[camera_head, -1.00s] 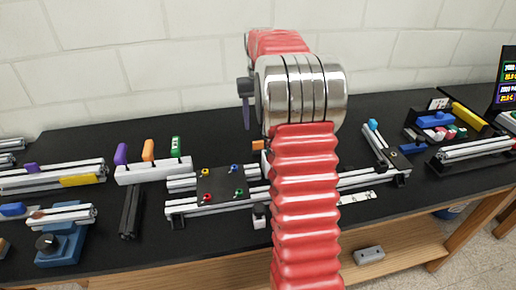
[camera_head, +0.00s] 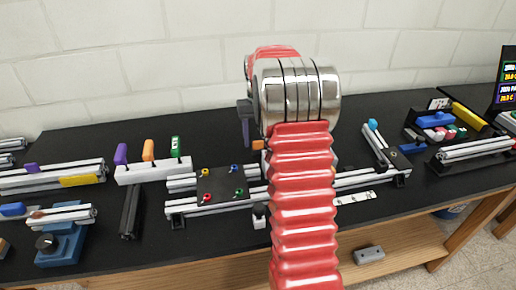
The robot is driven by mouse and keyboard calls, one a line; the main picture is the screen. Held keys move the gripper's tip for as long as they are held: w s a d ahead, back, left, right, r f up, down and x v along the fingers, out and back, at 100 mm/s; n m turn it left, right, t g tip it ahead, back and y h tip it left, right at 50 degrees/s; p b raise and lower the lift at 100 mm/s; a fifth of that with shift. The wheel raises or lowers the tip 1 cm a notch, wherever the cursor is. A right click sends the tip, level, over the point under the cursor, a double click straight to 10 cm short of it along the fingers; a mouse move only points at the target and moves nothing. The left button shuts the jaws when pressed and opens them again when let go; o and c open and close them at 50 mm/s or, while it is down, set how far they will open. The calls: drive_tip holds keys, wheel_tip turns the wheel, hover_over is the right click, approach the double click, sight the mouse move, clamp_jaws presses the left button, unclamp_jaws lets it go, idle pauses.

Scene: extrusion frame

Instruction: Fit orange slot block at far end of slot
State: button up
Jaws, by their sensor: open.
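A small orange block (camera_head: 257,145) shows at the back of the extrusion frame (camera_head: 190,209), just left of my arm; the arm hides its surroundings. A larger orange piece (camera_head: 148,150) stands upright in a white rack between a purple and a green one. I cannot tell for certain which is the slot block. My gripper (camera_head: 246,135) is only partly seen as a dark finger left of my wrist, above and near the small orange block. It is open, and I see nothing held. The middle of the frame and its slot are hidden behind my arm.
A dark plate (camera_head: 222,188) with coloured knobs lies across the frame's left part. The white rack (camera_head: 153,171) stands behind left. A blue-knobbed rail (camera_head: 376,140) is at right. A blue fixture (camera_head: 63,242) is at front left.

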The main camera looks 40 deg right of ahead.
drive_tip(key=shift+f, duration=1.15)
drive_tip(key=shift+c, duration=0.7)
drive_tip(key=c, duration=1.1)
drive_tip(key=shift+r, duration=0.1)
wheel_tip(320, 180, up, 10)
drive_tip(key=shift+f, duration=0.1)
